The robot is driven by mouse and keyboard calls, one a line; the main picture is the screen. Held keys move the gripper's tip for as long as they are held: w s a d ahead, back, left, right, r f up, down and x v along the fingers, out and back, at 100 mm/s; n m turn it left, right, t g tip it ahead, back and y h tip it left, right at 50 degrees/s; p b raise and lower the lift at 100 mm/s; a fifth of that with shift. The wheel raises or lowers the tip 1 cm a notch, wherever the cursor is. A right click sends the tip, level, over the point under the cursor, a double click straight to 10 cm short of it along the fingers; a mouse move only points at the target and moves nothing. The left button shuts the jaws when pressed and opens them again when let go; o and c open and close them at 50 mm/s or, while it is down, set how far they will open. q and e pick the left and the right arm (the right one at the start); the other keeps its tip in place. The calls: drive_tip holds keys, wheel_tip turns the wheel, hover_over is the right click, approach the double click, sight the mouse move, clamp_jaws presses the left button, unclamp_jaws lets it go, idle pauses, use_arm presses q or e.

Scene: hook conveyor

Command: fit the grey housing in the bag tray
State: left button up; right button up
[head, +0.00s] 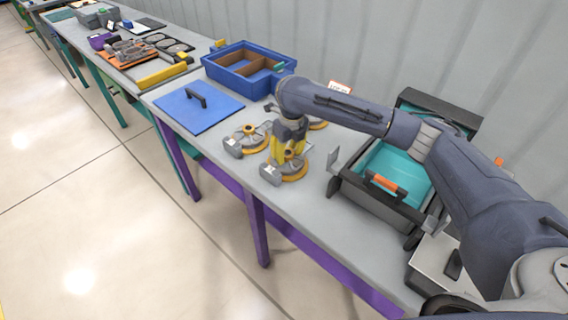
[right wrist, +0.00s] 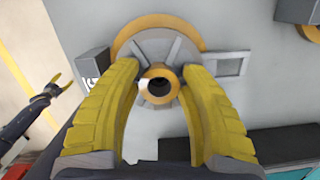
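Several grey round housings with yellow-orange rims lie flat on the grey bench: one (head: 246,141) at left, one (head: 287,172) in front, one partly hidden (head: 319,124) behind my arm. My right gripper (head: 290,148) points down over the front one. In the right wrist view its yellow fingers stand open on either side of that housing's central hub (right wrist: 158,86), with gaps visible. A blue tray (head: 234,58) with brown dividers and a teal-lined black case (head: 375,200) are there; I cannot tell which is the bag tray. My left gripper (right wrist: 62,82) shows small and open in the right wrist view.
A blue panel with a dark handle (head: 198,108) lies left of the housings. The black case has an orange handle and a raised lid, right of the gripper. Other stations with parts (head: 150,50) continue far left. A wall runs behind the bench.

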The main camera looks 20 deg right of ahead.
clamp_jaws()
drive_tip(key=shift+r, duration=0.15)
